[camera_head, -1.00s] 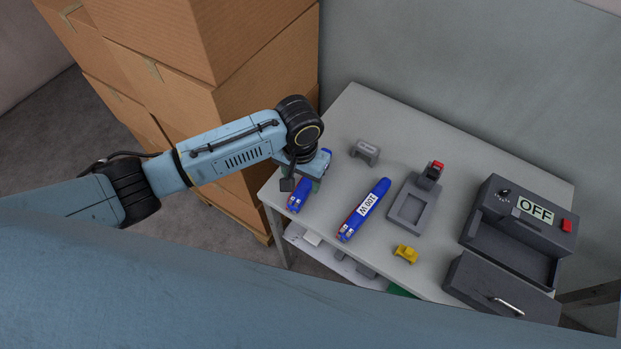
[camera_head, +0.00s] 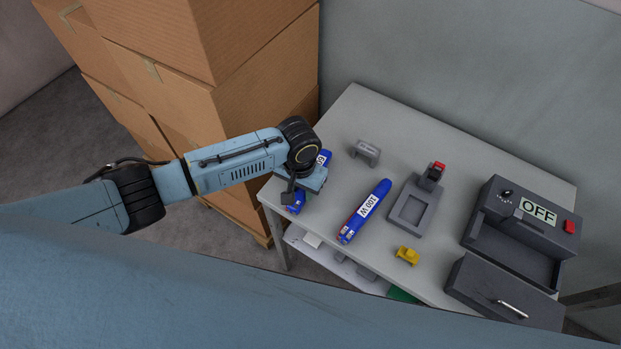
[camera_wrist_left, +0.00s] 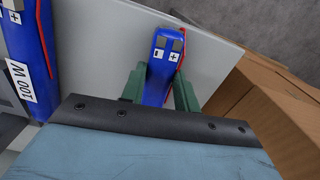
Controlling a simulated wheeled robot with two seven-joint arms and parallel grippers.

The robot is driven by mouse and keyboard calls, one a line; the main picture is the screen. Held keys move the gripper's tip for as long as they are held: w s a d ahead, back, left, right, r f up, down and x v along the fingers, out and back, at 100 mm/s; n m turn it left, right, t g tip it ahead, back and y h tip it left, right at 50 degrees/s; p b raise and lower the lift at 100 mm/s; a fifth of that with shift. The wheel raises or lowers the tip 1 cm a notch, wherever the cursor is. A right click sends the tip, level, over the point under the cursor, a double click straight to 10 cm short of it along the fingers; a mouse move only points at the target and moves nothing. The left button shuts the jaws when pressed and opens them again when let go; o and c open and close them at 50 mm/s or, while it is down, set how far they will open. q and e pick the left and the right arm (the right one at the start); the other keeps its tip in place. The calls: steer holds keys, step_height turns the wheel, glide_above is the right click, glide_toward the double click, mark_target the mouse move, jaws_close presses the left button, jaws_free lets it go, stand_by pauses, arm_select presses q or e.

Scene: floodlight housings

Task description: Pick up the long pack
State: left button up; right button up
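Two blue packs with red edges lie on the grey table. One pack (camera_head: 296,205) is at the table's left end, partly hidden under my left gripper (camera_head: 304,186). The other pack (camera_head: 364,211), labelled 100 W, lies to its right, clear of the gripper. In the left wrist view, the green fingers of my left gripper (camera_wrist_left: 160,88) stand on both sides of the left-end pack (camera_wrist_left: 166,50), close to its sides. I cannot tell whether they press on it. The 100 W pack (camera_wrist_left: 27,50) also shows at the left there. My right gripper is not in view.
A small grey block (camera_head: 365,153), a grey fixture (camera_head: 408,212) with a red part and a yellow piece (camera_head: 407,256) stand on the table (camera_head: 450,150). A dark housing (camera_head: 520,230) marked OFF is at the right. Stacked cardboard boxes (camera_head: 260,95) stand close behind my left arm.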

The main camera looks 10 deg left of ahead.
arm_select(q)
steer(key=c, duration=0.5)
steer(key=shift+o, duration=0.2)
steer(key=shift+r, duration=0.15)
step_height(320, 180, up, 10)
steer(key=p, duration=0.1)
steer(key=shift+p, duration=0.3)
steer(key=shift+w, duration=0.1)
